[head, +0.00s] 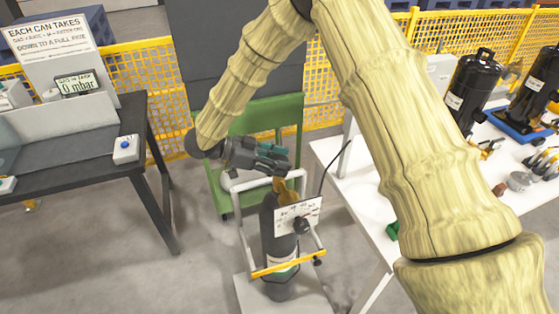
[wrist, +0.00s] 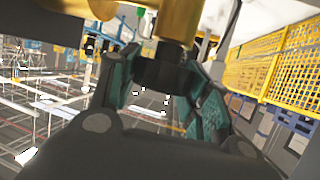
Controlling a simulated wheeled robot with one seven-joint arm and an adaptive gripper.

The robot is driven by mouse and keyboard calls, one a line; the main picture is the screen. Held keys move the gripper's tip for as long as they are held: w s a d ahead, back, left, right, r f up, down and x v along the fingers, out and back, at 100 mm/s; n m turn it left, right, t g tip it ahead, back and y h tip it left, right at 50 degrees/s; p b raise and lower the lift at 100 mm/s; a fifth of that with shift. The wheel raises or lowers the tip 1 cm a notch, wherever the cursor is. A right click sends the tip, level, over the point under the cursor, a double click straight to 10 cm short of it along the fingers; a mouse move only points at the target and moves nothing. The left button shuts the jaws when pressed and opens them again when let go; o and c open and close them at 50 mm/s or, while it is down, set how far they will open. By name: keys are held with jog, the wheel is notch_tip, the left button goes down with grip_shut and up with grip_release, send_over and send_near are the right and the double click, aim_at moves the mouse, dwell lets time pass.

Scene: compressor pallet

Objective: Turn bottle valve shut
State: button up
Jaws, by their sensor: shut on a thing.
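My gripper (head: 278,163) reaches in from the left, just above the valve. In the wrist view, my gripper's teal fingers (wrist: 165,75) are shut on a black valve knob (wrist: 163,68), with one finger on each side. The brass valve body (wrist: 178,22) shows next to the knob. The knob's markings cannot be seen.
A dark bench (head: 60,165) with a 0 mbar display (head: 76,85) and a small box with a blue button (head: 125,148) stands at left. A white table (head: 345,170) with black compressors (head: 474,85) stands at right. A green cart (head: 285,118) is behind the bottle.

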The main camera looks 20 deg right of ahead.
jog(key=m+g+y, duration=0.1)
jog(key=m+g, duration=0.2)
jog(key=shift+w+r, duration=0.1)
jog(key=shift+r, duration=0.05)
jog(key=shift+m+g+y, duration=1.2)
jog(key=shift+m+g, duration=0.5)
jog(key=shift+g, duration=0.1)
jog(key=o, duration=1)
jog(key=shift+a, duration=0.15)
jog(key=shift+v, duration=5.85)
